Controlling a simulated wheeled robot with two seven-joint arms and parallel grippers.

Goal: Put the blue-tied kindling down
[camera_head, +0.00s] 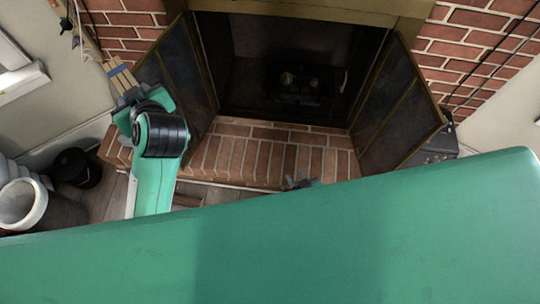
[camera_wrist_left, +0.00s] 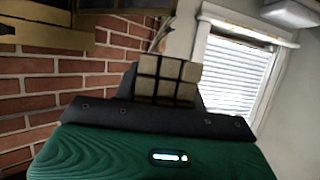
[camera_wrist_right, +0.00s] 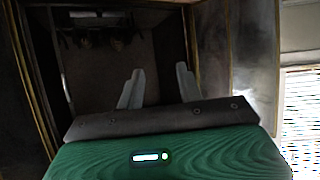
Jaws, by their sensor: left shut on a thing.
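A small bundle of pale wooden kindling (camera_head: 121,77) is held up by my left gripper (camera_head: 130,104), left of the fireplace opening. In the left wrist view the square ends of the bundle (camera_wrist_left: 168,78) show between the gripper's dark fingers. My right gripper (camera_head: 300,183) just shows past my green body, low over the brick hearth. In the right wrist view its fingers (camera_wrist_right: 158,90) are apart with nothing between them, facing the firebox.
The brick hearth (camera_head: 250,155) looks clear. The fireplace doors stand open, left (camera_head: 178,75) and right (camera_head: 397,105); the left one is close to my left arm. A black bucket (camera_head: 76,168) and a pale round container (camera_head: 22,203) stand at left.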

